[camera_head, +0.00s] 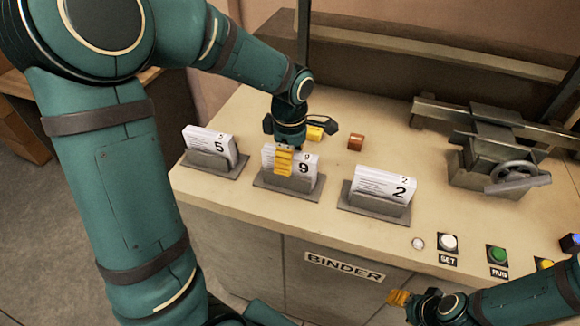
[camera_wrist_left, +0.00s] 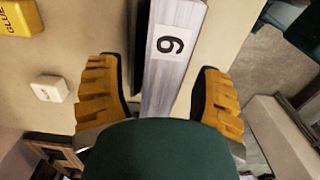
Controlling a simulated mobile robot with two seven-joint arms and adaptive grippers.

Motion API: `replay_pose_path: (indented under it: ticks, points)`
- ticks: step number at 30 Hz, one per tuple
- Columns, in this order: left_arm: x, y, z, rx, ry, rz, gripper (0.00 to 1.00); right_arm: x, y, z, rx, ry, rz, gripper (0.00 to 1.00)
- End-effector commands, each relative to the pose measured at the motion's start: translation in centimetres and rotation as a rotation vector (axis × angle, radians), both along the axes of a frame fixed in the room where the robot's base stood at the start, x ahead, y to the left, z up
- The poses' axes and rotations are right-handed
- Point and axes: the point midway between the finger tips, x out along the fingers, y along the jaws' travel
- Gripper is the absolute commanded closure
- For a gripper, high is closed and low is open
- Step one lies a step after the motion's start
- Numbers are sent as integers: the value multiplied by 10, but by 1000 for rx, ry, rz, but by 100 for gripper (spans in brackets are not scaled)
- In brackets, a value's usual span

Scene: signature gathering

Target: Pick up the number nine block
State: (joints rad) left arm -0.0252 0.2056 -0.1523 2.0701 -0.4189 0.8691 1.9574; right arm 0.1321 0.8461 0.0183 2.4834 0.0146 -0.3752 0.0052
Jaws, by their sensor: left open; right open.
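The number nine block (camera_head: 309,164) is a white stack of pages marked 9, standing in a grey holder (camera_head: 268,181) between the 5 and 2 blocks. In the left wrist view the nine block (camera_wrist_left: 176,62) runs up between the fingers, its label upside down. My left gripper (camera_head: 290,148) is open over it, with one yellow finger in front of the block and the other behind it. In the left wrist view my left gripper (camera_wrist_left: 158,98) shows gaps on both sides of the block. My right gripper (camera_head: 400,298) is open and empty below the table's front edge.
The 5 block (camera_head: 208,142) stands to the left and the 2 block (camera_head: 384,184) to the right, each in a holder. An orange-brown piece (camera_head: 356,142) lies behind. A vise-like machine (camera_head: 492,150) and buttons (camera_head: 497,254) occupy the right side.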

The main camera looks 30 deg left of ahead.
Motion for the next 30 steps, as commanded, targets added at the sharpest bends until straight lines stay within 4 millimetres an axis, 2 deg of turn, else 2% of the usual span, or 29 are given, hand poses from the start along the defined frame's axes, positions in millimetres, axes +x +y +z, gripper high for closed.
replay_pose_path:
  ticks: [3,11,15,16,17,30]
  points:
    - [0,0,-9,0,0,0,34,0,0,-1,0,0,0,53]
    - [0,0,-9,0,-1,-1,35,0,0,-1,0,0,0,53]
    - [0,0,-9,0,-1,-1,84,0,0,-1,0,0,0,53]
    - [0,0,-9,0,-1,-1,95,0,0,-1,0,0,0,53]
    - [0,0,-9,0,-1,-1,100,0,0,-1,0,0,0,53]
    - [0,0,-8,0,0,-1,100,0,0,-1,0,0,0,53]
